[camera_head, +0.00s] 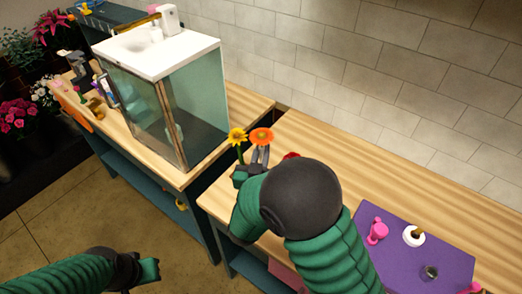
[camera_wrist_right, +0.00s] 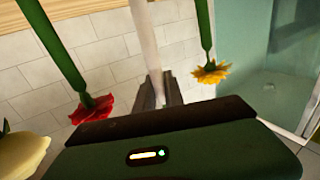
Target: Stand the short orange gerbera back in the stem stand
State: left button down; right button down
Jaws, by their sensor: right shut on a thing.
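The orange gerbera (camera_head: 261,137) has its bloom up, just above the fingers of my right gripper (camera_head: 259,156), over the near bench's left end. My right gripper is shut on it. In the right wrist view, a pale upright strip (camera_wrist_right: 146,40) runs to my right gripper (camera_wrist_right: 160,90); I cannot tell if it is the stem. The orange bloom is hidden there. The stem stand is not visible. My left gripper (camera_head: 148,274) is low at the left over the floor, away from the flowers; its jaws are unclear.
A yellow flower (camera_head: 237,137) stands just left of the gerbera; it also shows in the wrist view (camera_wrist_right: 211,72). A red flower (camera_head: 291,155) is close on the right, partly hidden. A purple mat (camera_head: 395,262) holds small items. A glass cabinet (camera_head: 190,100) stands left.

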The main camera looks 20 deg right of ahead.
jog(key=shift+d, duration=0.25)
jog(key=shift+d+f, duration=0.15)
jog(key=shift+d, duration=0.15)
dwell(0.4)
jog(key=shift+f+b, duration=0.15)
jog(key=shift+b, duration=0.15)
jog(key=shift+a+f+b, duration=0.1)
jog(key=shift+f+b, duration=0.4)
jog(key=shift+f, duration=0.2)
jog(key=shift+f+b, duration=0.3)
